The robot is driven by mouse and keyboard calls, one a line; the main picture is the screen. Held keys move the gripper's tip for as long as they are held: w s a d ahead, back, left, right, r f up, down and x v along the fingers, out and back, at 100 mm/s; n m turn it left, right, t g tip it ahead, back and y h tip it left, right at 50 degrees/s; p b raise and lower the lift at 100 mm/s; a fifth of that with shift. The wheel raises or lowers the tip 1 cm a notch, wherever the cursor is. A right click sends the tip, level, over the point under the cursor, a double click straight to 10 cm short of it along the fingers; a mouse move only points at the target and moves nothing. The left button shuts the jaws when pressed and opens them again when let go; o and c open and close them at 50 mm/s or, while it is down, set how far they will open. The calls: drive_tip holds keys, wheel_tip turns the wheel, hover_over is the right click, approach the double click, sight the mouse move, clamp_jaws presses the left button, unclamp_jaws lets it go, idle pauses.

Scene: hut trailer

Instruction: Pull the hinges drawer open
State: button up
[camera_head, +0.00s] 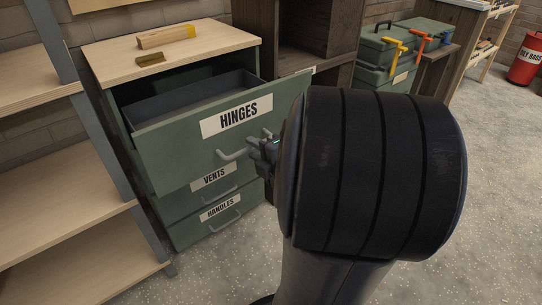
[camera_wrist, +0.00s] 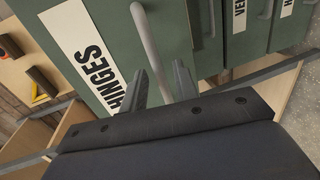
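The green hinges drawer (camera_head: 170,148) stands pulled well out of its cabinet, with its dark inside showing. Its front also fills the upper middle of the wrist view (camera_wrist: 115,20), with the HINGES label (camera_wrist: 85,55). The drawer's pale bar handle (camera_head: 232,155) shows in the wrist view (camera_wrist: 150,40) running down between my fingers. My gripper (camera_wrist: 162,82) is at this handle, with one finger on each side and visible gaps between the fingers and the bar. In the head view my gripper (camera_head: 266,150) is partly hidden by my dark wrist.
The vents drawer (camera_head: 190,195) and handles drawer (camera_head: 200,225) below are shut. A wooden block (camera_head: 165,37) and a brass-coloured piece (camera_head: 150,59) lie on the cabinet top. Wooden shelves (camera_head: 75,245) stand close on the left. Floor (camera_head: 500,200) is clear on the right.

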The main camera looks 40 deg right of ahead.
drive_tip(key=p+v, duration=0.2)
drive_tip(key=v, duration=0.6)
drive_tip(key=shift+s, duration=0.3)
idle(0.3)
drive_tip(key=shift+b+x, duration=1.65)
drive_tip(key=shift+x, duration=3.8)
drive_tip(key=shift+r, duration=0.1)
